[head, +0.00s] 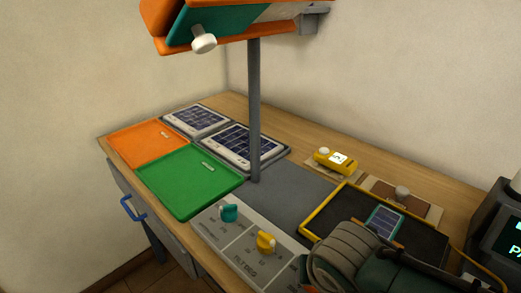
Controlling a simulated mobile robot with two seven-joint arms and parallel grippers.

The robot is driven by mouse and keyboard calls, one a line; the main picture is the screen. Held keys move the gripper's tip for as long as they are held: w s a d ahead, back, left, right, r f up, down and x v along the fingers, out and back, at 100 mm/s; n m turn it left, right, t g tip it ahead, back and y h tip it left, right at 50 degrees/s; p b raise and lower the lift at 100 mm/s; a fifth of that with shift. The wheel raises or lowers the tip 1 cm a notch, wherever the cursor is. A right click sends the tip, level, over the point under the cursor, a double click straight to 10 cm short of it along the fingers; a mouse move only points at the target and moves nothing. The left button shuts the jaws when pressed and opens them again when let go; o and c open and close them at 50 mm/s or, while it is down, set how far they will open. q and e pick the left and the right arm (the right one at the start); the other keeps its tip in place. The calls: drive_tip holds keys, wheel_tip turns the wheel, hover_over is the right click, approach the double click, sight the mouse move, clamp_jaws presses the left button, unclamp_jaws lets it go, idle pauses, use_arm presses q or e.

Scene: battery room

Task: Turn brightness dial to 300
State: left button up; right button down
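A light grey control panel (250,255) lies at the table's front edge in the head view. A teal dial (229,212) stands on its left part, with a small printed scale around it; the label there is too small to read surely. A yellow dial (266,242) stands on the right part, beside print that looks like "TILT DEG". The exact pointer settings cannot be read. Nothing touches the teal dial. A grey and dark green arm part, apparently of my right arm, fills the lower right close to the yellow dial. No fingertips of either gripper show.
A post (254,110) carries an orange lamp hood (225,48) above the table. Green (188,200) and orange (140,140) trays and solar panels (240,142) lie left. A yellow meter (336,160) and a yellow-rimmed black tray (338,190) are right. A dark display (512,235) stands far right.

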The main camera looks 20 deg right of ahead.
idle(0.5)
drive_tip(key=shift+c, duration=1.6)
unclamp_jaws()
drive_tip(key=p+v, duration=0.4)
drive_tip(key=v, duration=0.5)
drive_tip(key=shift+a+r, duration=0.2)
drive_tip(key=shift+r, duration=0.15)
drive_tip(key=shift+s, duration=0.15)
